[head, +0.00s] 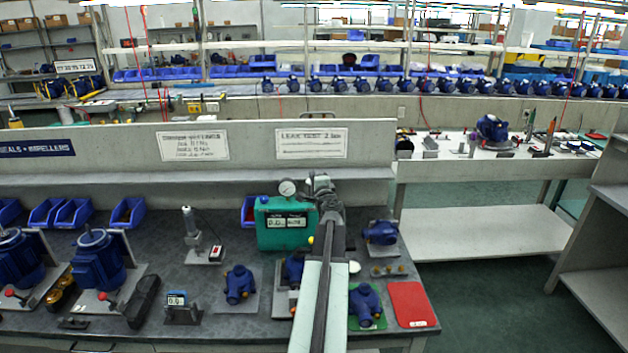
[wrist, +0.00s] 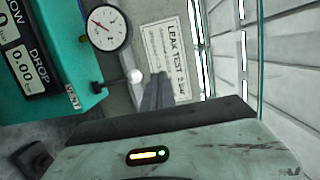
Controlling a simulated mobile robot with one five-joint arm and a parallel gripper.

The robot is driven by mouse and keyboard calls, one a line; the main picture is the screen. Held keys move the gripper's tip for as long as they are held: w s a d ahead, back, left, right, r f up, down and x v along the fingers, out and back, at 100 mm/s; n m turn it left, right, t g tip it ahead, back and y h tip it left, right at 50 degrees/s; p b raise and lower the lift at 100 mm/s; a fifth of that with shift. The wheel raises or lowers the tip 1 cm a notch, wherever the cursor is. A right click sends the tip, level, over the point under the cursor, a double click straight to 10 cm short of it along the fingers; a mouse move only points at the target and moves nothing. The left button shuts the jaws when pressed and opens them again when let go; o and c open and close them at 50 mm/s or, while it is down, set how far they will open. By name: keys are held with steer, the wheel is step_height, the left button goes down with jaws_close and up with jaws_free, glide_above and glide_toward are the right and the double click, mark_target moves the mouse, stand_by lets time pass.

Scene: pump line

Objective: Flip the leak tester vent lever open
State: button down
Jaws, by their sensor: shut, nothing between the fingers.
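The leak tester (head: 270,235) is a teal box with a round gauge on top, standing on the dark bench. In the wrist view its teal case (wrist: 62,38) fills the upper left, turned sideways, with a display and a VENT label. The vent lever (wrist: 115,81) is a dark rod with a white ball knob, sticking out from the case beside that label. My gripper (wrist: 158,77) is shut and empty. In the wrist view its tips appear just right of the white knob; I cannot tell whether they touch. In the head view my arm hides part of the tester and the lever.
A pressure gauge (wrist: 110,28) stands close to the lever. Blue pumps (head: 240,284) sit on plates along the bench, with others near my arm. A red mat (head: 408,304) lies at the right front corner. A low wall with a LEAK TEST sign (head: 311,144) rises behind.

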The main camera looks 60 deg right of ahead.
steer(key=s+a+r+p, duration=0.4)
steer(key=s+a+r, duration=0.1)
steer(key=a, duration=0.1)
steer(key=shift+s+r, duration=0.2)
steer(key=shift+d, duration=0.1)
